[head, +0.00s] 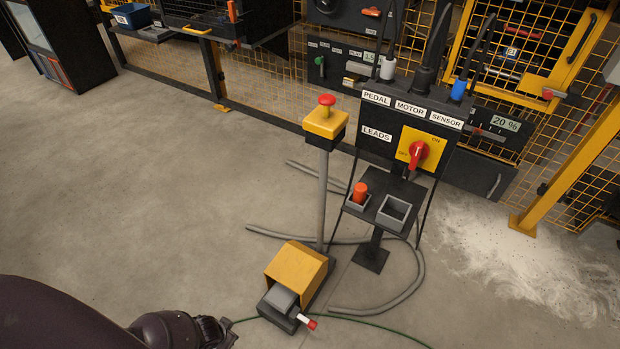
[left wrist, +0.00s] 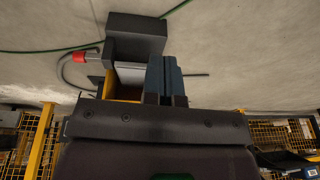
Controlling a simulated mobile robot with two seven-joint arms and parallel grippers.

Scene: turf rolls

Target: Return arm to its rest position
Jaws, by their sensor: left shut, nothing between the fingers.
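My left arm (head: 70,320) comes in low from the left in the head view. My left gripper (head: 226,330) is at its end, low over the floor and left of the foot pedal. In the left wrist view its two dark blue-grey fingers (left wrist: 165,76) are together, with nothing between them. The foot pedal has a yellow hood (head: 296,268) and a grey treadle (head: 282,298). A red-tipped lever (head: 308,322) sticks out of its front right. The left wrist view shows the grey treadle (left wrist: 136,36) and red tip (left wrist: 79,57) close beyond the fingers. My right gripper is not in view.
A post with a red-topped yellow button box (head: 325,122) rises behind the pedal. A control panel (head: 378,137) with a red rotary switch (head: 418,155) stands behind right. A grey hose (head: 400,293) and green cable (head: 375,324) lie on the floor. Open floor (head: 130,190) is at left.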

